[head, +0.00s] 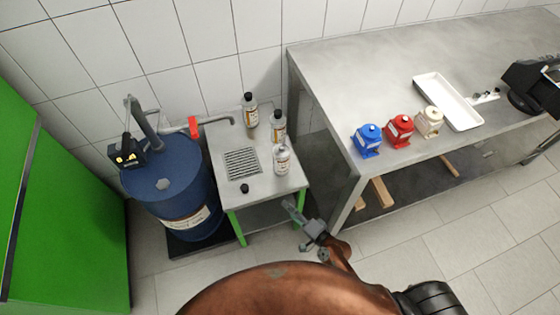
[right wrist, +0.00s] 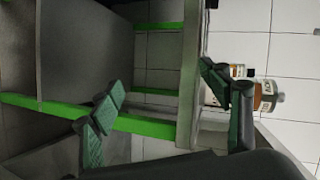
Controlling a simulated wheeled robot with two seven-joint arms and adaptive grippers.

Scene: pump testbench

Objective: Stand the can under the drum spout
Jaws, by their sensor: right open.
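An open, uncapped can (head: 282,159), pale with a label, stands upright on the small steel table (head: 222,140), near its right edge. In the right wrist view a labelled can (right wrist: 266,95) shows past the right finger, and I take it to be this one. The drum spout (head: 228,119) reaches from the blue drum (head: 183,190) over the table, left of the cans. My right gripper (head: 304,226) is open and empty, below and in front of the table's front right corner; its fingers also show in the right wrist view (right wrist: 160,80). My left gripper is out of view.
Two black-capped cans (head: 249,110) (head: 278,126) stand behind the open can. A loose black cap (head: 244,188) lies near the front edge, by a drain grate (head: 242,162). A grey bench (head: 330,95) with pumps stands right. A green cabinet (head: 60,220) is left.

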